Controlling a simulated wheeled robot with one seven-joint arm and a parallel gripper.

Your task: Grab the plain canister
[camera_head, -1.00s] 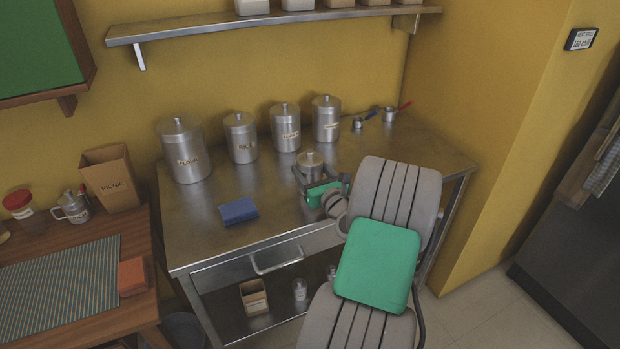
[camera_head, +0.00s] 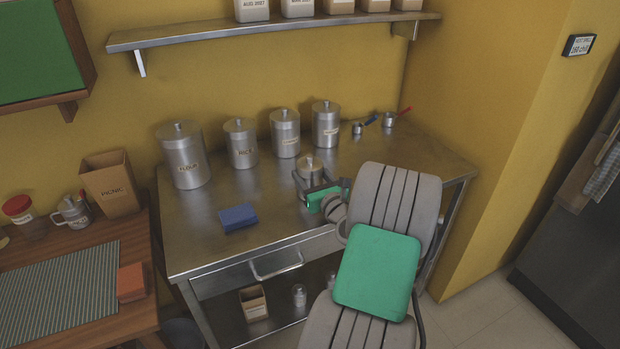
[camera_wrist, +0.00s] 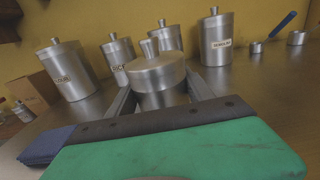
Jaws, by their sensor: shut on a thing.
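The plain canister (camera_head: 310,168) is a small steel one with a knobbed lid and no label that I can see. It stands upright at the front of the steel table, apart from the labelled row. My gripper (camera_head: 311,183) is shut on it from the front, a finger on each side. In the wrist view the plain canister (camera_wrist: 158,76) sits between the two fingers (camera_wrist: 160,98), its lid above them. Its lower part is hidden by my gripper's green and dark body. I cannot tell whether its base is off the table.
Behind stand labelled canisters: flour (camera_head: 183,158), rice (camera_head: 241,145) and two more (camera_head: 285,134), (camera_head: 325,125). A blue cloth (camera_head: 238,217) lies front left. Measuring cups (camera_head: 389,119) with red and blue handles are at the back right. A shelf (camera_head: 270,32) hangs above.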

